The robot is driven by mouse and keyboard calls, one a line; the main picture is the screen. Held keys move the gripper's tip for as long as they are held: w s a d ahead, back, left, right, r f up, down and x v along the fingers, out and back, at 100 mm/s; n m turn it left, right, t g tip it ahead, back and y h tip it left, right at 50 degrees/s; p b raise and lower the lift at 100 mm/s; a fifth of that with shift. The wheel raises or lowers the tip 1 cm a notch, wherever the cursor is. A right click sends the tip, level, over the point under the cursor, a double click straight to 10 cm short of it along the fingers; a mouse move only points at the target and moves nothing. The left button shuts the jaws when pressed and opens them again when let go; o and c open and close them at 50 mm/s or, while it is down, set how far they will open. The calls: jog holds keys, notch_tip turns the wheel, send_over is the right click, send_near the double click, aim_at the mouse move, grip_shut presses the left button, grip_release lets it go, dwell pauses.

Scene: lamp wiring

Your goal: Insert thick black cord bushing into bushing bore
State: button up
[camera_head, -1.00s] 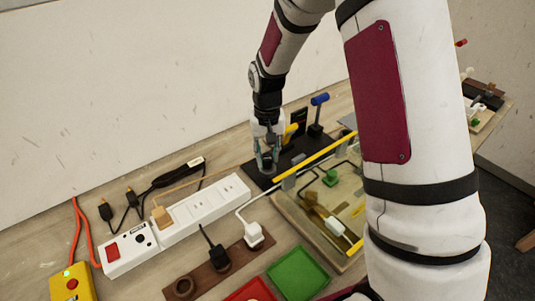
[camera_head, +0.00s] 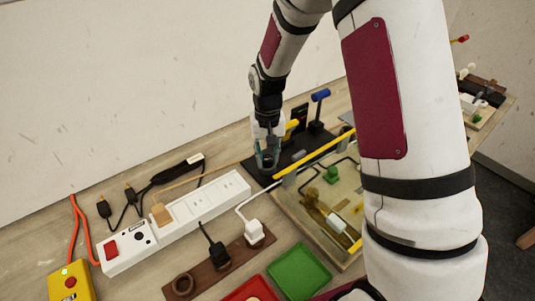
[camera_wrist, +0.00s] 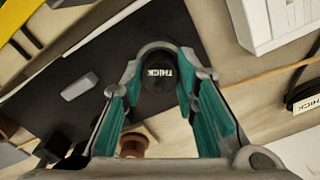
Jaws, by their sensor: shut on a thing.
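The thick black cord bushing (camera_wrist: 157,82) shows in the wrist view as a round black piece marked THICK. My gripper (camera_wrist: 157,88) has its teal-padded fingers on either side of it and is shut on it. In the head view my gripper (camera_head: 267,162) points down at the left end of a black base plate (camera_head: 259,180). The plate also shows in the wrist view (camera_wrist: 95,50). The bushing bore cannot be made out; whether the bushing sits in it or above it cannot be told.
A grey block (camera_wrist: 80,87) lies on the plate. A yellow bar (camera_head: 315,157) and a wiring board (camera_head: 300,215) stand close on the right. A white power strip (camera_head: 190,216) lies left, with black cords behind. A green tray (camera_head: 299,271) is in front.

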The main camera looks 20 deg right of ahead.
jog(key=shift+f, duration=0.25)
jog(key=o, duration=1.1)
jog(key=shift+o, duration=0.2)
jog(key=shift+r, duration=0.15)
